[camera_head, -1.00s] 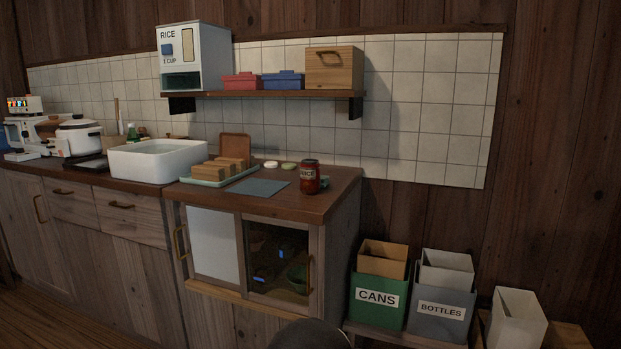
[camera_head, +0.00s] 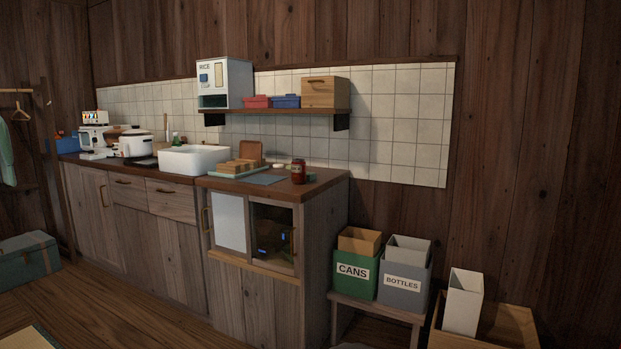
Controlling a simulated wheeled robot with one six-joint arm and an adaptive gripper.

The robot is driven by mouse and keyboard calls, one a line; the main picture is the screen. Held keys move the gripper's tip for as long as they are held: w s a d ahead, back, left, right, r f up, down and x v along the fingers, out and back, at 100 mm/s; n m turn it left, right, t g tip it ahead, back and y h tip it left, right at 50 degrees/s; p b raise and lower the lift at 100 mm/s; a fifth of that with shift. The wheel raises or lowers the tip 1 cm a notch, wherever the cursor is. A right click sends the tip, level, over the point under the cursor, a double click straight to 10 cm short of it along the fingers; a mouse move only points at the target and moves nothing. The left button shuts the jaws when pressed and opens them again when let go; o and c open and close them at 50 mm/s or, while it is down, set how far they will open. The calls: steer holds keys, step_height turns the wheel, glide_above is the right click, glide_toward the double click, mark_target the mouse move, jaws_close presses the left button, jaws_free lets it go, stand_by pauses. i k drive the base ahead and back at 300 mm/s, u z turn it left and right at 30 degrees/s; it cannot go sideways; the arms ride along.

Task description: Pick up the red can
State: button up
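A red can or jar (camera_head: 298,171) with a dark label stands upright near the right front of the wooden counter (camera_head: 325,184). It is the only red can-like thing I see. My gripper is not in view, so its distance to the can does not show.
A grey mat (camera_head: 261,180), a tray with wooden blocks (camera_head: 236,167) and a white sink (camera_head: 195,160) lie left of the can. A shelf (camera_head: 275,111) hangs above. Bins marked CANS (camera_head: 352,272) and BOTTLES (camera_head: 403,283) stand on a low bench (camera_head: 377,305) at right. Floor shows at lower left.

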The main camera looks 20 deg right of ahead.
mark_target(298, 166)
steer(key=z, duration=0.7)
steer(key=i, duration=0.55)
steer(key=z, duration=0.7)
steer(key=i, duration=1.5)
steer(key=u, duration=0.95)
